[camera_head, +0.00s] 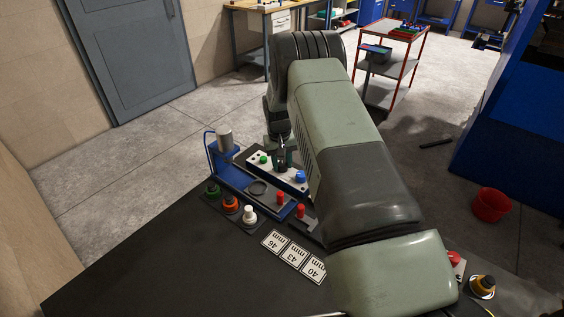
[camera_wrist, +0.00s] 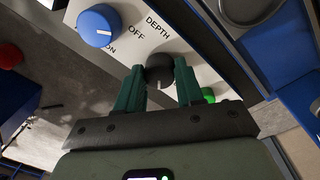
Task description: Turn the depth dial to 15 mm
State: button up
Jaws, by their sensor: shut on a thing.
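The black depth dial (camera_wrist: 158,68) sits on the white control panel (camera_wrist: 185,18) under the printed word DEPTH, with a pale pointer mark on its face. My gripper (camera_wrist: 159,74) is shut on it, one green finger on each side. No millimetre scale is readable, so I cannot tell its setting. In the head view the panel (camera_head: 254,173) stands behind the press base, and my gripper (camera_head: 281,158) reaches down to its middle, hiding the dial.
On the panel, a blue ON/OFF knob (camera_wrist: 97,25) and a green button (camera_wrist: 208,95) flank the dial. The blue press base (camera_head: 228,172) stands in front, with red-handled parts (camera_head: 281,198). Number plates (camera_head: 293,256) and several coloured pieces lie on the dark table (camera_head: 150,265).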

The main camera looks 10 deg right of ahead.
aim_at(280, 164)
jog(key=shift+m, duration=2.1)
jog(key=o, duration=1)
jog(key=shift+o, duration=0.2)
jog(key=shift+r, duration=0.1)
notch_tip(280, 164, up, 11)
jog(key=shift+w+a+f, duration=0.15)
jog(key=shift+a+f, duration=0.05)
jog(key=shift+a, duration=0.15)
jog(key=shift+r, duration=0.15)
